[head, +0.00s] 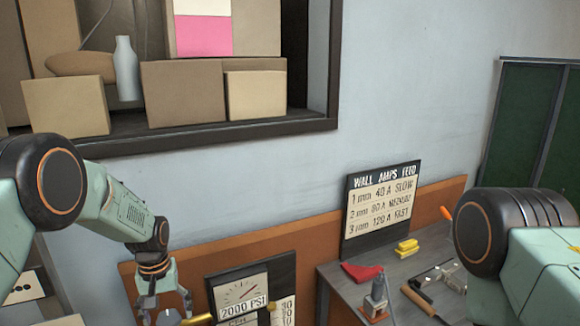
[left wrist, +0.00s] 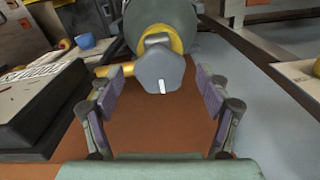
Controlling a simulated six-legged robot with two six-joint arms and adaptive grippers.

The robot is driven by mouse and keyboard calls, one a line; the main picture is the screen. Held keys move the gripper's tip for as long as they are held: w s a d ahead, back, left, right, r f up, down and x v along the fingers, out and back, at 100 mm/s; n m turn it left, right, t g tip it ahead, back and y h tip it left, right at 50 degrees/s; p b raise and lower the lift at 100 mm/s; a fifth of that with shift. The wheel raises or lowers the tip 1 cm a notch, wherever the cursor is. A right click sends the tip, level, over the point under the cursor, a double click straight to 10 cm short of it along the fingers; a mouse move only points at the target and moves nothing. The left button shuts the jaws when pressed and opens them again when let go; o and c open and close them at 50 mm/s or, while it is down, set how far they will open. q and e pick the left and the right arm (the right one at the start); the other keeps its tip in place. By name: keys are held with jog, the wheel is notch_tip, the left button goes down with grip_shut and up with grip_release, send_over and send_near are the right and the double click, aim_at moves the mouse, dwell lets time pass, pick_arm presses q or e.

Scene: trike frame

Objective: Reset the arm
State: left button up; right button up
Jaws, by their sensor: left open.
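My left gripper (head: 165,308) hangs at the lower left of the head view, pointing down with its fingers apart. In the left wrist view the open fingers (left wrist: 160,82) stand on either side of a grey faceted knob (left wrist: 160,70) with a white mark. The knob sits on a yellow fitting (left wrist: 160,38) in front of a dark green rounded body. Nothing is held, and I cannot tell whether a finger touches the knob or fitting. My right arm (head: 500,235) comes in from the right; its gripper is out of view.
A gauge panel reading 2000 PSI (head: 239,293) stands right of the left gripper. A grey bench (head: 335,280) holds a settings sign (head: 382,212), yellow blocks (head: 406,247), a red piece (head: 361,272) and tools. A shelf with boxes (head: 183,94) is above. A blue cup (left wrist: 85,41) shows in the wrist view.

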pick_arm(q)
jog(key=n, duration=0.5)
jog(key=shift+n, duration=0.4)
